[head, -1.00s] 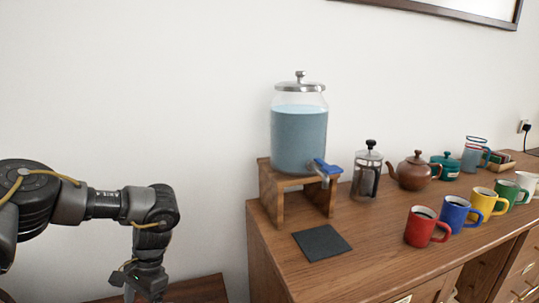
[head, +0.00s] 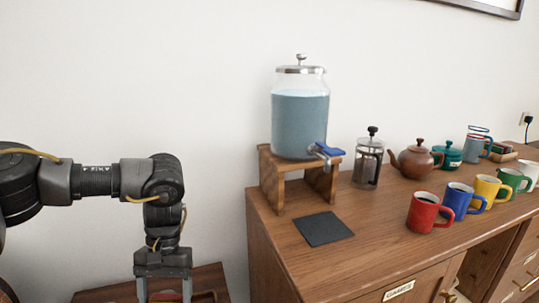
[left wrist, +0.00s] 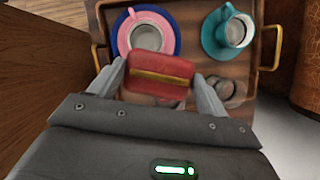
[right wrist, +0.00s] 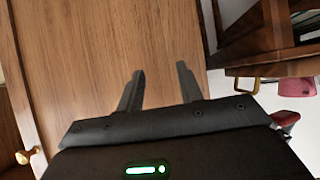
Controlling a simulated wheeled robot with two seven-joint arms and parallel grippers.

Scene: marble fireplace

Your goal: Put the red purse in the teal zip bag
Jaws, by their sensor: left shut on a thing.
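The red purse (left wrist: 160,76), with a gold-coloured band across it, is between the fingers of my left gripper (left wrist: 160,72), which is shut on it. It is over a wooden tray (left wrist: 266,72) with brass handles. In the head view my left gripper (head: 166,297) is at the bottom edge, with a bit of red between its fingers. My right gripper (right wrist: 160,70) is open and empty in front of a wooden surface. I cannot make out the teal zip bag in any view.
The tray holds a pink cup (left wrist: 146,37) on a blue saucer and a teal cup (left wrist: 236,30). In the head view a cabinet top (head: 375,235) bears a drink dispenser (head: 300,120), a French press (head: 369,160), a teapot (head: 414,160) and several mugs.

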